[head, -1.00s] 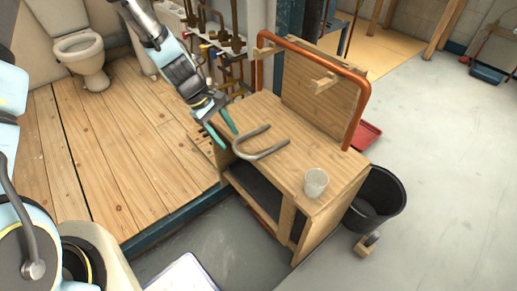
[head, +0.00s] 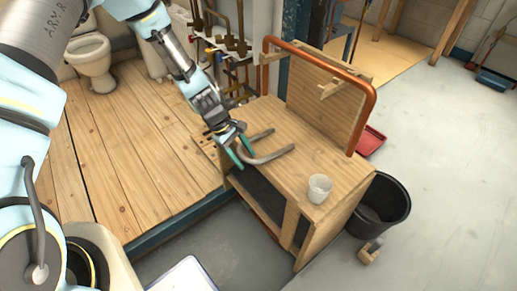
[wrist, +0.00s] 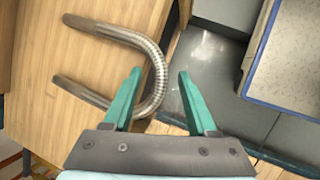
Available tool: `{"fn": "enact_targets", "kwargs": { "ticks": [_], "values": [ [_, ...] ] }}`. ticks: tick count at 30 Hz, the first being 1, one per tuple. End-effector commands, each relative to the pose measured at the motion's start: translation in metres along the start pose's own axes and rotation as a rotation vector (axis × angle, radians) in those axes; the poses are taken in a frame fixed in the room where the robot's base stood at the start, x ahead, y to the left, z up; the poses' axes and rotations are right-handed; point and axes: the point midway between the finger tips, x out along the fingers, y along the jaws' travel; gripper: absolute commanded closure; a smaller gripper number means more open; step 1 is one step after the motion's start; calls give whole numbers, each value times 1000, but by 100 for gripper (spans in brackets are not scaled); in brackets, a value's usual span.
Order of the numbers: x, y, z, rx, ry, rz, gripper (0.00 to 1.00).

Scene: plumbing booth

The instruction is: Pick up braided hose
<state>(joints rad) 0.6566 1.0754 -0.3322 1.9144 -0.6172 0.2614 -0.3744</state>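The braided hose (head: 264,151) is a grey ribbed U-shape lying on the wooden bench top (head: 315,153). In the wrist view the hose (wrist: 157,66) has its curved end by the bench edge, with both legs pointing away to the left. My gripper (head: 242,155) is at the curved end, its teal fingers spread. In the wrist view my gripper (wrist: 160,75) is open, with the left finger overlapping the bend and the right finger beyond it, past the bench edge. The hose bend shows partly between the fingertips. I cannot tell whether either finger touches it.
A translucent cup (head: 319,188) stands on the bench near its front right corner. An upright board with a copper pipe (head: 371,110) rises at the bench's back. A black bucket (head: 383,205) stands on the floor to the right. Open shelf space lies below the bench top.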

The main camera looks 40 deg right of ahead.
Motion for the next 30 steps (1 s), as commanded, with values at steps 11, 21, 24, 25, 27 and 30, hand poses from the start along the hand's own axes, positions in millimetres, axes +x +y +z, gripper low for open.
{"fn": "enact_targets", "kwargs": {
  "ticks": [11,21,24,25,27,30],
  "values": [
    [0,0,0,-1,0,0,86],
    [0,0,0,0,0,0,100],
    [0,0,0,0,0,0,100],
    [0,0,0,0,0,0,100],
    [0,0,0,0,0,0,100],
    [0,0,0,0,0,0,100]
  ]
}}
